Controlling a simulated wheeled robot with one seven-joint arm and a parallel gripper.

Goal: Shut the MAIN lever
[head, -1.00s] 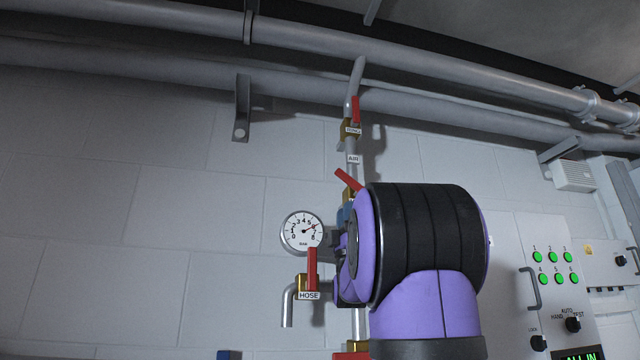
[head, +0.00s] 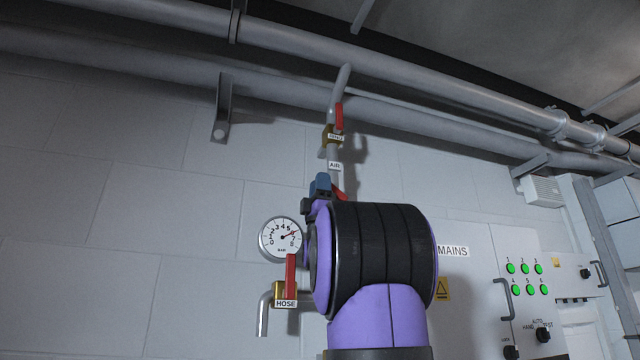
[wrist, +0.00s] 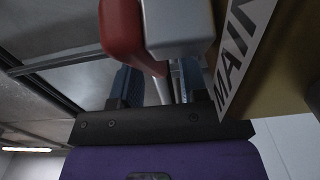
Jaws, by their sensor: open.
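The MAIN lever is red; in the head view only a short slanted piece (head: 340,193) shows, beside the blue fingertips of my gripper (head: 322,184). The rest is hidden behind the gripper and arm. In the wrist view the red lever (wrist: 122,32) is close, at upper left, against a grey block (wrist: 178,25). The MAIN label (wrist: 240,42) is to its right on a brass-coloured body (wrist: 272,70). My gripper (wrist: 160,85) is open, its blue fingers apart below the lever's end. I cannot tell whether they touch it.
The HOSE lever (head: 291,274) stands upright at lower left, under a pressure gauge (head: 281,238). A control panel (head: 520,275) with green lights is at right. Large pipes cross above.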

